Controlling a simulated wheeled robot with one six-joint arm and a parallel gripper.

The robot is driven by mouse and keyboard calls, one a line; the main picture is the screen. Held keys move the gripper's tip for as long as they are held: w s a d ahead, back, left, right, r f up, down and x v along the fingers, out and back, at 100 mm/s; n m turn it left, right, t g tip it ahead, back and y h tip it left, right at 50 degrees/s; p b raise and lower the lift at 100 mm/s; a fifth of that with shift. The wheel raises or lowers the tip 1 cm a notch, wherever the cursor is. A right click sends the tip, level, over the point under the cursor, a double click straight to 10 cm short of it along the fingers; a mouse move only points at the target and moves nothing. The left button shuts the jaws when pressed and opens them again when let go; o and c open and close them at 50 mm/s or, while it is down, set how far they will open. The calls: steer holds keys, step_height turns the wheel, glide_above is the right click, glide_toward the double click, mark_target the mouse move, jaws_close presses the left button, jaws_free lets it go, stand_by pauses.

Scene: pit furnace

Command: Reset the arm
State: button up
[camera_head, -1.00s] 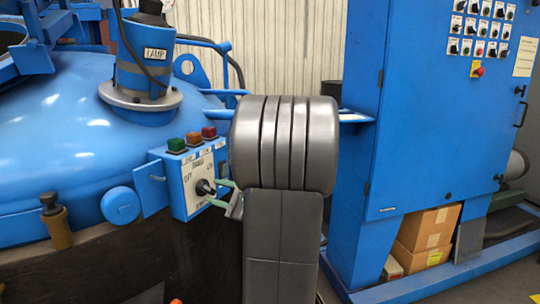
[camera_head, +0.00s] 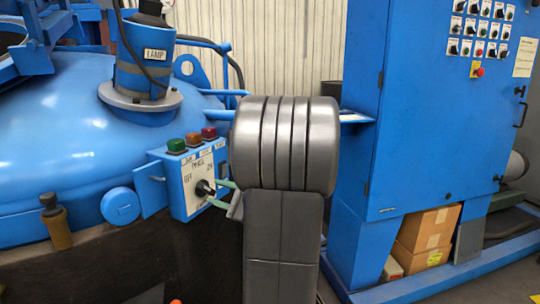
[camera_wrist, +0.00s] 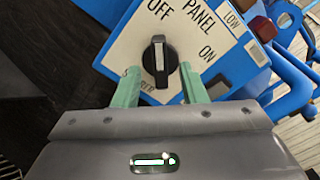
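My gripper (camera_head: 215,193) is in front of the small blue switch box (camera_head: 183,205) on the furnace side. Its two green fingers are apart, and it also shows in the wrist view (camera_wrist: 160,70). The black rotary knob (camera_wrist: 159,61) on the box's white panel (camera_wrist: 125,50) appears between the fingertips, with a gap on each side. I cannot tell how far the fingertips reach along the knob. My grey arm hides part of the area right of the box.
Green, orange and red buttons (camera_head: 192,139) top the switch box. The blue furnace lid (camera_head: 60,130) with a lamp fitting (camera_head: 143,75) is at left. A tall blue control cabinet (camera_head: 440,120) stands at right, with cardboard boxes (camera_head: 428,230) below.

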mark_target(210, 188)
steer(key=p+v, duration=0.1)
steer(key=v, duration=1)
steer(key=x, duration=1.4)
steer(key=shift+a+r+b, duration=0.2)
steer(key=shift+r+b, duration=0.05)
steer(key=shift+b, duration=0.15)
steer(key=m+p, duration=0.4)
steer(key=p, duration=0.1)
steer(key=shift+w+d+r, duration=0.1)
steer(key=shift+d, duration=0.05)
steer(key=shift+w+m+p, duration=0.1)
steer(key=shift+m+p, duration=1.45)
steer(key=shift+m, duration=0.05)
